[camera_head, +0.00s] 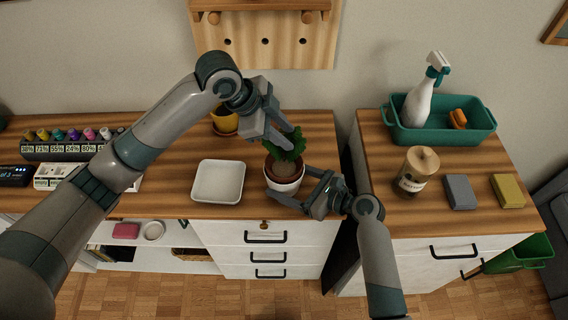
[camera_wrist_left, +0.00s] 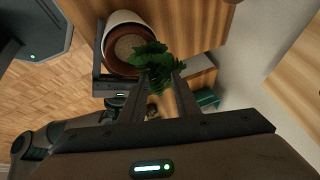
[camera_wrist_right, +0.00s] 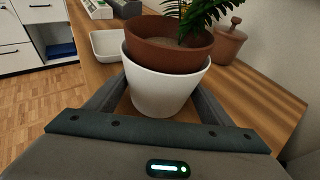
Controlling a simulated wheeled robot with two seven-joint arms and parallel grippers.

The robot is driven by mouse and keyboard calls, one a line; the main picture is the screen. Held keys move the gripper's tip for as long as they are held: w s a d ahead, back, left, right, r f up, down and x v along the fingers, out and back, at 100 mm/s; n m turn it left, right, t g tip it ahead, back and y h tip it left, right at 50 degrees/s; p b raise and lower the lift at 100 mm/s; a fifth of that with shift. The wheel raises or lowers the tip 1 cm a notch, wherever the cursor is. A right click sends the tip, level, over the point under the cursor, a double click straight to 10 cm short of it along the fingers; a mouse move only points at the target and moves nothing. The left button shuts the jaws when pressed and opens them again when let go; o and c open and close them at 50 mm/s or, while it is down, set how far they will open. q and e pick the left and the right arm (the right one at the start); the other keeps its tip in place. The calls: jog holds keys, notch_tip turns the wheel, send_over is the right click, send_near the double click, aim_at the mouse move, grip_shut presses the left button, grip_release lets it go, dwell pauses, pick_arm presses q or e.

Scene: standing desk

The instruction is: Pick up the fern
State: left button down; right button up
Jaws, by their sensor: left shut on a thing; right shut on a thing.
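The fern (camera_head: 284,155) is a green leafy plant in a terracotta pot set inside a white pot (camera_head: 284,184), on the left desk near its right end. My left gripper (camera_head: 285,138) reaches down from above and is shut on the fern's leaves; the leaves show between its fingers in the left wrist view (camera_wrist_left: 155,68). My right gripper (camera_head: 290,189) comes from the right and is shut on the white pot, with a finger on either side of it in the right wrist view (camera_wrist_right: 165,90). I cannot tell whether the pot touches the desk.
A white square tray (camera_head: 218,182) lies left of the pot. The right desk holds a jar (camera_head: 416,170), sponges (camera_head: 460,191) and a teal bin (camera_head: 440,133) with a spray bottle (camera_head: 421,100). A gap separates the desks.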

pick_arm(q)
jog(key=shift+r, duration=0.2)
notch_tip(320, 180, up, 10)
jog(key=shift+f, duration=0.1)
dwell(0.4)
pick_arm(e)
jog(key=o, duration=0.9)
jog(key=v, duration=1.2)
jog(key=shift+s, duration=0.1)
